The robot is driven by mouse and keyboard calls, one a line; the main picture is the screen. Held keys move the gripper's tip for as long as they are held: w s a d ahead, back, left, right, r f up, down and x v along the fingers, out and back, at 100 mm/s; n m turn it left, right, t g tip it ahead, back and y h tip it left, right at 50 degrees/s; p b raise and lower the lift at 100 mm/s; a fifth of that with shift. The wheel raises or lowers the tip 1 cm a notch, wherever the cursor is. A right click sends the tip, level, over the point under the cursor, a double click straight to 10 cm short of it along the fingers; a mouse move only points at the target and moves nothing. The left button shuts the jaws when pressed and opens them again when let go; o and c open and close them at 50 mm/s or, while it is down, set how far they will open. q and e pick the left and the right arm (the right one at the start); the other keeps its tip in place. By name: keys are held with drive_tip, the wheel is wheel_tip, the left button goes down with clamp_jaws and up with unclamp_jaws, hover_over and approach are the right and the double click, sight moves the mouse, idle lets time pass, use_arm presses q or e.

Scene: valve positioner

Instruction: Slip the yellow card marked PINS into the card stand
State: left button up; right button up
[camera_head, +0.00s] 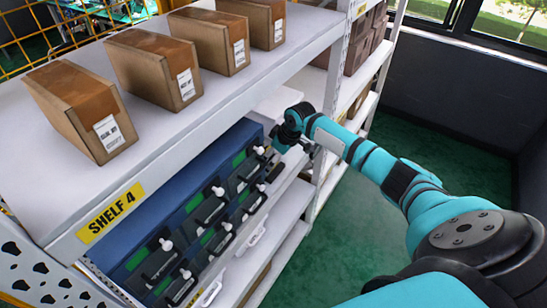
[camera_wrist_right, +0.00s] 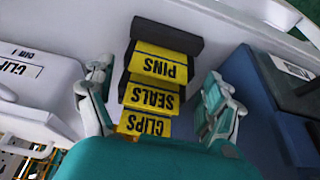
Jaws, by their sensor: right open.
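In the right wrist view the yellow card marked PINS (camera_wrist_right: 159,66) is farthest up in the picture of three yellow cards, its lettering upside down. The SEALS card (camera_wrist_right: 152,97) and the CLIPS card (camera_wrist_right: 142,123) are below it. A dark block (camera_wrist_right: 186,35) stands behind the PINS card; I cannot tell whether it is the card stand. My right gripper (camera_wrist_right: 158,80) is open, one finger on each side of the cards, with no card clearly gripped. In the head view my right gripper (camera_head: 291,131) is at the shelf's far end, hiding the cards. My left gripper is not in view.
A white bin with a label (camera_wrist_right: 22,68) is left of the fingers in the wrist view; a blue unit (camera_wrist_right: 248,88) is at right. In the head view, the blue cabinet (camera_head: 150,235) with dark drawers fills the shelf below cardboard boxes (camera_head: 150,68). The upper shelf (camera_head: 190,130) overhangs.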

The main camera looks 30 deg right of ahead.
drive_tip(key=v, duration=1.2)
drive_tip(key=shift+s, duration=0.1)
